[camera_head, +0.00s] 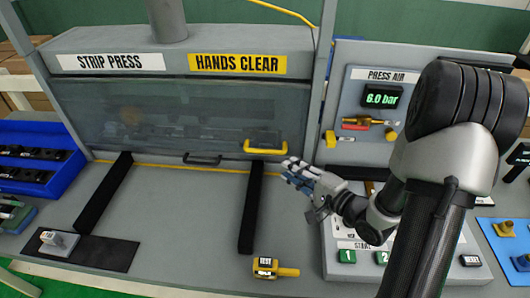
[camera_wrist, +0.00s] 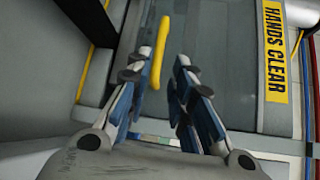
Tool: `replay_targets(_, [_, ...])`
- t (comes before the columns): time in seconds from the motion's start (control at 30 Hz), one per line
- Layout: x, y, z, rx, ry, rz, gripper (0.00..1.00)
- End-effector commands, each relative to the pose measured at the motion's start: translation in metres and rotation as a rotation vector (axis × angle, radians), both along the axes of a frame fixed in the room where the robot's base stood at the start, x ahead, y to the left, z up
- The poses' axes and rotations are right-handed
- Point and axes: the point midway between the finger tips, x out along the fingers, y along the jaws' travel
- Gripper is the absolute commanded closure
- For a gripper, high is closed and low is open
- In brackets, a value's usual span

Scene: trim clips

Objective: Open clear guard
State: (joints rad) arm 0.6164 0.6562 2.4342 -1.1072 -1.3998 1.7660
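The clear guard (camera_head: 165,105) is a see-through panel across the front of the strip press, and it is down. A yellow handle (camera_head: 265,148) sticks out near its lower right corner. My gripper (camera_head: 290,172) is just right of and below this handle in the head view. In the wrist view my gripper (camera_wrist: 157,75) is open, with blue-padded fingers apart. The yellow handle (camera_wrist: 160,45) shows between and beyond the fingertips there. I cannot tell whether either finger touches it. The guard's pane (camera_wrist: 220,60) also shows in the wrist view.
A dark handle (camera_head: 202,160) sits at the guard's lower edge. Two black rails (camera_head: 104,193) (camera_head: 251,205) run forward across the bench. A yellow TEST-labelled piece (camera_head: 268,269) lies in front. The press air panel (camera_head: 385,75) reads 6.0 bar. A blue bin (camera_head: 40,180) stands left.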

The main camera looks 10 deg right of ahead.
Motion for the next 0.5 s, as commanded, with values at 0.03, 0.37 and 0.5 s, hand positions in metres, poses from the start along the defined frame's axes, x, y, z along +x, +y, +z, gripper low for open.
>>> replay_targets(0.03, [0.011,0.008,-0.004,-0.003,-0.004,0.007,0.79])
replay_targets(0.37, [0.074,0.040,-0.014,-0.003,-0.003,0.004,0.79])
replay_targets(0.5, [0.094,0.051,-0.017,-0.003,-0.002,0.003,0.79])
